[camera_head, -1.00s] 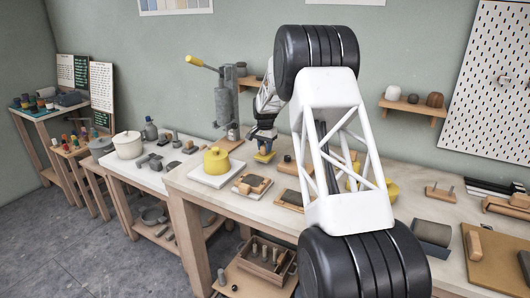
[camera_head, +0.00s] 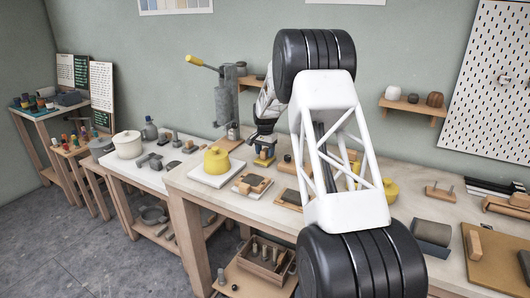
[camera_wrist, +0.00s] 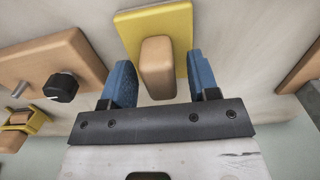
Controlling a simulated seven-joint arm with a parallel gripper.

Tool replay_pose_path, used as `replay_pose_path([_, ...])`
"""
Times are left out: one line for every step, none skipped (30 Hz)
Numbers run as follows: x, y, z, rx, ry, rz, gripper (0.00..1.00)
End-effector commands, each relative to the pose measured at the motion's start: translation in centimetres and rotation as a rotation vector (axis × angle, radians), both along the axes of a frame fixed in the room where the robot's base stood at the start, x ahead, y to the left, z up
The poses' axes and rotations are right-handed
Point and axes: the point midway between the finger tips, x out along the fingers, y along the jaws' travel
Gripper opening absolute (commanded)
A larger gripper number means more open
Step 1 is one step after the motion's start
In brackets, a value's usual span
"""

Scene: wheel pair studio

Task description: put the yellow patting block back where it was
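The yellow patting block (camera_wrist: 158,50) shows in the wrist view as a flat yellow plate with a rounded tan wooden handle facing my camera. My gripper (camera_wrist: 158,82) has its two blue fingers apart, one on each side of the handle. There is a visible gap between handle and fingers, clearer on the right, so it looks open around the handle. In the head view, my gripper (camera_head: 265,149) is low over the back of the pale table, with the block (camera_head: 264,159) small beneath it. Its exact contact with what is under it is too small to tell.
A wooden board with a black knob (camera_wrist: 62,87) lies left of the block in the wrist view. In the head view, a yellow lidded pot (camera_head: 216,160) stands on a white slab to the left. A grey lever press (camera_head: 224,103) stands behind. My arm hides the table's middle.

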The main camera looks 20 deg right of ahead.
Motion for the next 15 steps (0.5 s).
replay_pose_path([0.0, 0.0, 0.0, 0.000, 0.000, 0.000, 0.55])
replay_pose_path([0.0, 0.0, 0.0, 0.000, 0.000, 0.000, 0.55])
replay_pose_path([0.0, 0.0, 0.0, 0.000, 0.000, 0.000, 0.55])
replay_pose_path([0.0, 0.0, 0.0, 0.000, 0.000, 0.000, 0.55])
replay_pose_path([0.0, 0.0, 0.0, 0.000, 0.000, 0.000, 0.55])
replay_pose_path([0.0, 0.0, 0.1, 0.000, 0.000, 0.000, 0.55])
replay_pose_path([0.0, 0.0, 0.2, 0.000, 0.000, 0.000, 0.55])
replay_pose_path([0.0, 0.0, 0.3, -0.001, -0.001, 0.000, 0.55])
replay_pose_path([0.0, 0.0, 0.5, 0.000, -0.001, 0.000, 0.55])
replay_pose_path([0.0, 0.0, 0.6, 0.000, -0.001, 0.000, 0.55])
replay_pose_path([0.0, 0.0, 0.8, 0.000, -0.001, 0.000, 0.55])
replay_pose_path([0.0, 0.0, 1.1, 0.000, -0.001, 0.000, 0.55])
replay_pose_path([0.0, 0.0, 1.3, 0.000, -0.001, 0.000, 0.55])
replay_pose_path([0.0, 0.0, 1.6, 0.000, -0.001, 0.000, 0.55])
replay_pose_path([0.0, 0.0, 2.0, 0.000, -0.001, 0.000, 0.55])
